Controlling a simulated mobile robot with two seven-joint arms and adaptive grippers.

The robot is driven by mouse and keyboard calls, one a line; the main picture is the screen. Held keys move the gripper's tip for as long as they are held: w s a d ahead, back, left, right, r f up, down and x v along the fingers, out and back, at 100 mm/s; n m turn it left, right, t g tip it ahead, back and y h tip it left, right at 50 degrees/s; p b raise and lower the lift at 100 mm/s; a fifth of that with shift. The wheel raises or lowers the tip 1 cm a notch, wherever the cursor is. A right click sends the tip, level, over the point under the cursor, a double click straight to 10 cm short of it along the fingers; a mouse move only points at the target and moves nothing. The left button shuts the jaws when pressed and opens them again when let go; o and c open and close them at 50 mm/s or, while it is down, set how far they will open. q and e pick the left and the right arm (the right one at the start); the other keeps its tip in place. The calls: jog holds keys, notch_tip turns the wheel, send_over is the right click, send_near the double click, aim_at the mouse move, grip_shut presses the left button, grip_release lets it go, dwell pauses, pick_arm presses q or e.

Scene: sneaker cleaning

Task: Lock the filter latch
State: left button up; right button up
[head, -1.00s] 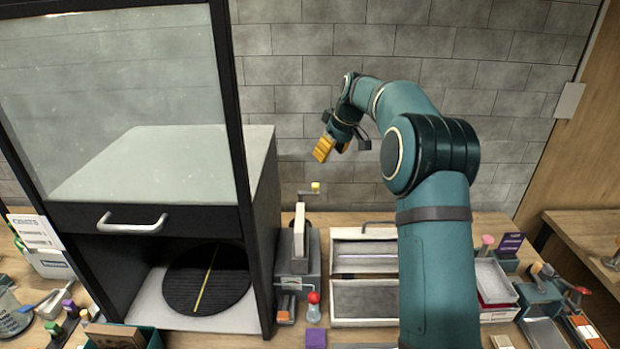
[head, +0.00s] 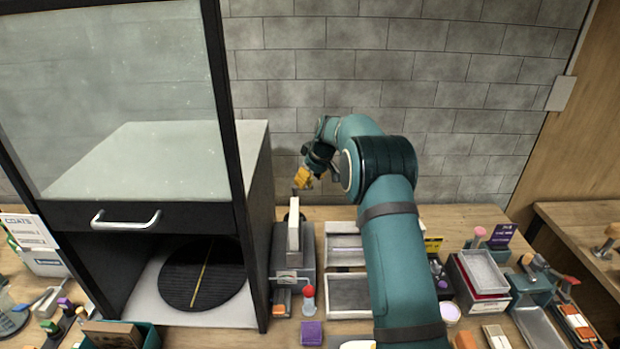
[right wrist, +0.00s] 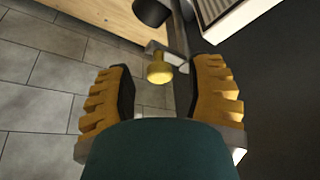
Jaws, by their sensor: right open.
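The latch is a small crank arm with a yellow knob, at the back of a grey filter unit (head: 290,262) beside the dark booth. In the right wrist view the yellow knob (right wrist: 160,72) sits between my two finger ends, with a gap on both sides. In the head view my right gripper (head: 303,179) is over the latch end of the unit and hides the knob. My right gripper (right wrist: 163,80) is open, with yellow ribbed fingers, and holds nothing. My left gripper is not in view.
The dark booth (head: 255,190) stands close on the left of the unit. Metal trays (head: 347,296) lie to its right, partly under my arm. A red-topped bottle (head: 308,298) and a purple block (head: 311,332) stand in front. A tiled wall (head: 430,90) is behind.

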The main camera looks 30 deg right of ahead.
grip_shut()
jog(key=shift+s+a, duration=0.1)
jog(key=shift+s, duration=0.05)
dwell(0.4)
jog(key=shift+s+a+m+g+h, duration=0.3)
jog(key=shift+a+m+h, duration=0.5)
jog(key=shift+m, duration=1.45)
jog(key=shift+s+a+m+g+h, duration=0.25)
jog(key=shift+a+m+h, duration=0.55)
jog(key=shift+m, duration=1.4)
jog(key=shift+s+a+m+g+h, duration=0.15)
jog(key=shift+s+a+m+h, duration=0.4)
jog(key=shift+m, duration=1.7)
jog(key=shift+w+a, duration=0.15)
jog(key=shift+a, duration=0.05)
